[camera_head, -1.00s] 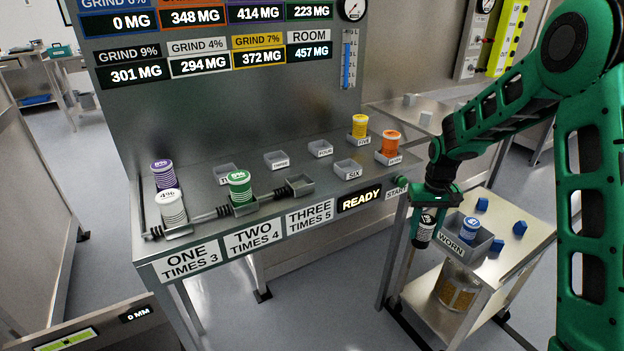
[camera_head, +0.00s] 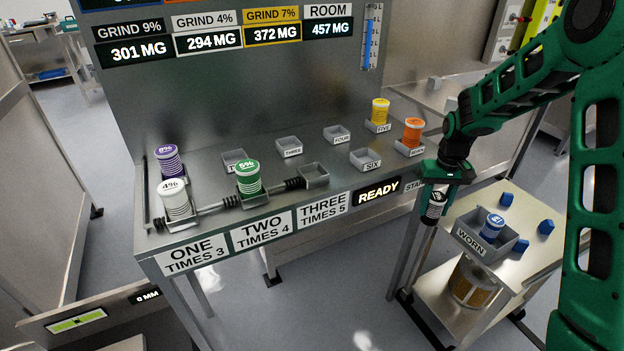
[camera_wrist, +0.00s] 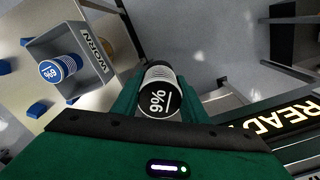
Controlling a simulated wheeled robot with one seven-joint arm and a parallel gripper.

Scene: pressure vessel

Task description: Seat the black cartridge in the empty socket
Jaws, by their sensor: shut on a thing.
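My gripper is in the air off the right front corner of the bench, near the cart. The empty socket (camera_head: 316,173) is a grey tray at the right end of the spring-linked front row, above the label THREE TIMES 5. A green cartridge (camera_head: 247,178) stands in the middle socket. A white cartridge (camera_head: 175,200) marked 4% stands in the left one.
A purple cartridge (camera_head: 169,162) stands behind the white one. Yellow (camera_head: 380,111) and orange (camera_head: 413,132) cartridges stand at the bench's right end. The WORN bin (camera_head: 470,240) on the cart holds a blue cartridge (camera_head: 491,228).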

